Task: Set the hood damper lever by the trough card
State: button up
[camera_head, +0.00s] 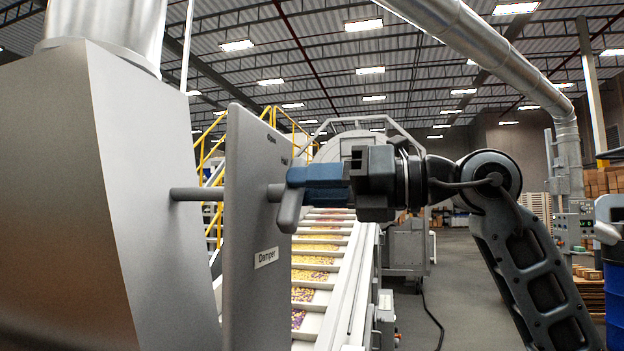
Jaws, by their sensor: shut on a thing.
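The damper plate (245,215) is a grey upright panel labelled "Damper", with small dark marks near its top that are too small to read surely. A shaft passes through it from the big grey hood (75,215) at the left. The grey damper lever (290,209) sits on the shaft's end, on the plate's right side, its lower end hanging down and slightly left. My gripper (308,176), with blue fingers, reaches in from the right and is shut on the lever near its hub; the fingers hide the lever's upper part. I cannot make out a trough card.
Below runs a white slatted conveyor (322,270) carrying yellow and purple candy. Yellow railings (213,145) and a large pale drum (345,146) stand behind. At the right are a blue barrel (614,300), boxes and a control panel. The grey floor (455,290) between is mostly clear.

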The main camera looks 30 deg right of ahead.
jog(key=shift+d+m+p, duration=0.1)
jog(key=shift+m+p, duration=0.2)
jog(key=shift+m, duration=0.7)
jog(key=o, duration=1.1)
jog(key=shift+c, duration=0.2)
jog(key=shift+f, duration=0.1)
jog(key=b+v, duration=0.2)
jog(key=v, duration=0.5)
jog(key=shift+s+d, duration=0.25)
jog(key=shift+d, duration=0.05)
